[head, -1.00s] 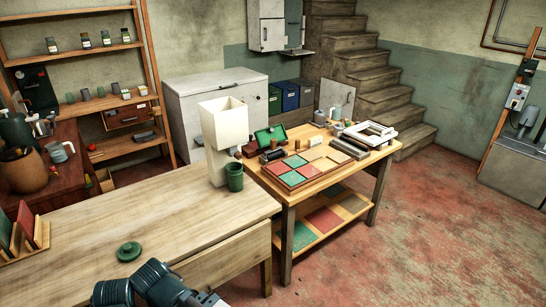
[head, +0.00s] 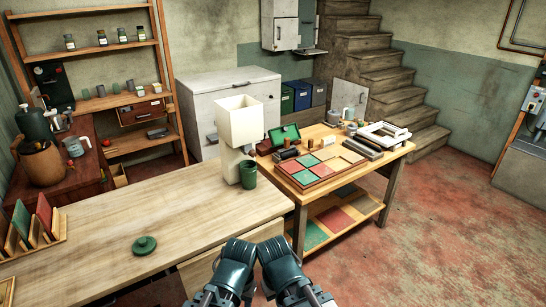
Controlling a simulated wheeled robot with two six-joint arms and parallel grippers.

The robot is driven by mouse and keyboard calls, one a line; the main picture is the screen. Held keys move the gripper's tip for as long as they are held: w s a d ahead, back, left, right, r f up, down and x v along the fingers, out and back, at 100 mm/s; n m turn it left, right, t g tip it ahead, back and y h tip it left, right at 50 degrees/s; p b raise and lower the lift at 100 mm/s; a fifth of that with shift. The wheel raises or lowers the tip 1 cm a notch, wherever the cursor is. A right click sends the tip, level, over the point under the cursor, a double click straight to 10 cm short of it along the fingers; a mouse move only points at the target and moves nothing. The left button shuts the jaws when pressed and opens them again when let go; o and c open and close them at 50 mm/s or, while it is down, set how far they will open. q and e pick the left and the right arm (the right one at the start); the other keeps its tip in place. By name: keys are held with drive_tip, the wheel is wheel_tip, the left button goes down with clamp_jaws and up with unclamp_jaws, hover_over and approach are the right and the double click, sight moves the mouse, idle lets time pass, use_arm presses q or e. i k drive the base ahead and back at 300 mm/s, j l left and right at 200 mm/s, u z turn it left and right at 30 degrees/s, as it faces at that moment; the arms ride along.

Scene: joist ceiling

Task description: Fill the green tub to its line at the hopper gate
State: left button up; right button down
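The green tub (head: 249,174) stands upright on the long wooden bench, close against the front of the cream hopper (head: 239,122) and below its box-shaped top. The tub's inside and fill line cannot be made out, and no flowing material shows. The hopper gate is too small to tell apart. A round green lid (head: 144,245) with a knob lies on the bench to the left. Two dark teal parts of my arms rise at the bottom middle, in front of the bench.
The long bench (head: 105,219) is mostly clear in the middle. A rack of red and green panels (head: 35,225) stands at its left end. A second table (head: 294,195) at the right holds coloured tiles, an open green case and several small items. Open red floor lies to the right.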

sight(251, 152)
drive_tip(key=i+l, duration=0.35)
drive_tip(key=i+l+z, duration=0.15)
drive_tip(key=i+l, duration=0.25)
drive_tip(key=i, duration=0.15)
